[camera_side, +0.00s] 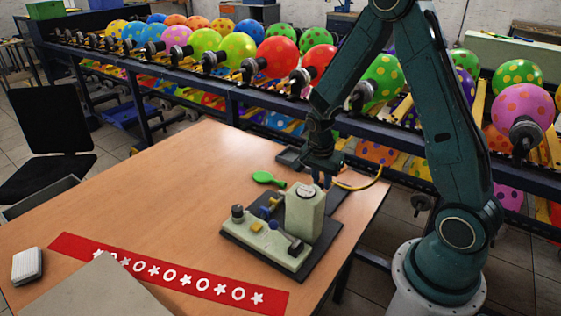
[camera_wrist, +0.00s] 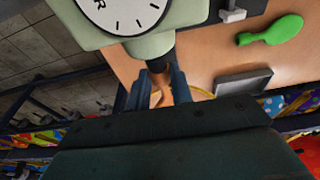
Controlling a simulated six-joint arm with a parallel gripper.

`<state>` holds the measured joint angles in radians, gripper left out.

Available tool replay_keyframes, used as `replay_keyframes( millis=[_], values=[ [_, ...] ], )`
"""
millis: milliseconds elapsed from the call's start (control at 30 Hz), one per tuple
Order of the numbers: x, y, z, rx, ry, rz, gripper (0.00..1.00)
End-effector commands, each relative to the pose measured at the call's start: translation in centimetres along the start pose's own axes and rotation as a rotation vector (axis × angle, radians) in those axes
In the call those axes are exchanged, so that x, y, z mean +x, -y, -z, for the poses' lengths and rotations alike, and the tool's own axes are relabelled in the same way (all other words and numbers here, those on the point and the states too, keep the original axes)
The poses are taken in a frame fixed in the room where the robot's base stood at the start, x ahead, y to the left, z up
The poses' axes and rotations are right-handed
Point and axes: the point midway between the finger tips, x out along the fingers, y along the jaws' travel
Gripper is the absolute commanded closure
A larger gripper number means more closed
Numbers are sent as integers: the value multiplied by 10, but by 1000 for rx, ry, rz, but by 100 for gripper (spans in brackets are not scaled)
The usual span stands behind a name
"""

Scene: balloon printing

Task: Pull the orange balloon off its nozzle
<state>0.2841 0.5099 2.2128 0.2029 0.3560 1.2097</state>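The orange balloon (camera_wrist: 160,93) shows as a small limp orange strip in the wrist view, just below the dark nozzle (camera_wrist: 161,64). The nozzle sticks out of the pale green machine (camera_side: 304,213), under its round gauge. My gripper (camera_wrist: 158,88) has its two blue fingers on either side of the balloon, near the nozzle. I cannot tell whether the fingers press on the balloon. In the side view, my gripper (camera_side: 321,180) is at the back of the machine's tall block, and the balloon is hidden there.
A flat green balloon-shaped piece (camera_side: 266,178) and a dark tray (camera_side: 289,158) lie behind the machine. A yellow hose (camera_side: 362,185) runs at the right. A red patterned strip (camera_side: 170,275) lies at the front. Racks of inflated balloons (camera_side: 240,48) stand beyond the table (camera_side: 150,205).

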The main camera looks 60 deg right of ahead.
Motion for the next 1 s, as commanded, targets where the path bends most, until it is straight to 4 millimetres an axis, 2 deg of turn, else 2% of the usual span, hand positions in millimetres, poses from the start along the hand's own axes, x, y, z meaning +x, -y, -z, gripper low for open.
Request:
replay_keyframes(
  millis=[1000],
  values=[
    [1,0,8,0,0,1,96]
  ],
)
